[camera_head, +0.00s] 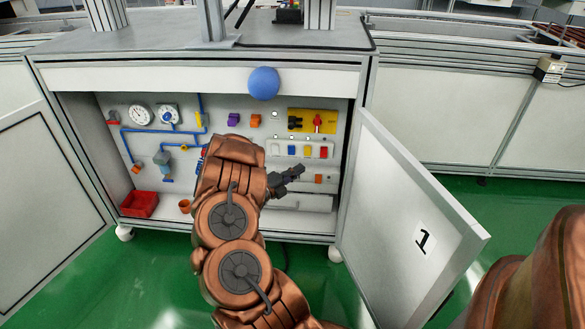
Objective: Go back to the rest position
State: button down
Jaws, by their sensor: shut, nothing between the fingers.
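My gripper (292,175) is at the end of my copper-coloured arm, in front of the open cabinet (46,78). It points to the right, is shut and holds nothing. It is near the white panel of coloured switches (288,149); I cannot tell whether it touches anything. My arm hides part of the cabinet's middle and lower inside.
The cabinet door (400,215), marked 1, stands open to the right of my arm. Inside are gauges (141,115), blue pipes (127,150), a yellow panel (300,115) and a red bin (139,204). A blue ball (264,83) is at the top edge. Green floor (320,275) shows below.

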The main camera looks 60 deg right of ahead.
jog(key=shift+w, duration=0.1)
jog(key=w+a+r+n+t+y+p, duration=0.25)
jog(key=w+a+r+t, duration=0.25)
jog(key=w, duration=0.4)
jog(key=w+a+r+n+t+y+p, duration=0.2)
jog(key=w+a+r+n+t+p, duration=0.25)
jog(key=w, duration=0.45)
jog(key=w+a+r+n+t+y+p, duration=0.2)
jog(key=w+a+r+n+t+p, duration=0.25)
jog(key=w, duration=0.45)
jog(key=w+a+r+n+t+y+p, duration=0.25)
jog(key=a+r+n+y+p, duration=0.2)
jog(key=a+r, duration=0.65)
jog(key=w+a+r+n+t+y+p, duration=0.1)
jog(key=w+a+r+n+y+p, duration=0.35)
jog(key=a, duration=1.05)
jog(key=s+a+r+n+g+y+p, duration=0.35)
jog(key=s+a+r+n, duration=0.35)
jog(key=s+a, duration=0.25)
jog(key=s+a+r+n+g+y+p, duration=0.2)
jog(key=s+a+r+n+p, duration=0.45)
jog(key=s, duration=0.45)
jog(key=s+d+r+n+g+h+p, duration=0.1)
jog(key=s+r+n+g+p, duration=0.2)
jog(key=s, duration=1.1)
jog(key=s+d+r+n+g+h+p, duration=0.2)
jog(key=s+r+n+g+p, duration=0.2)
jog(key=s, duration=1)
notch_tip(320, 180, up, 2)
jog(key=shift+r, duration=0.15)
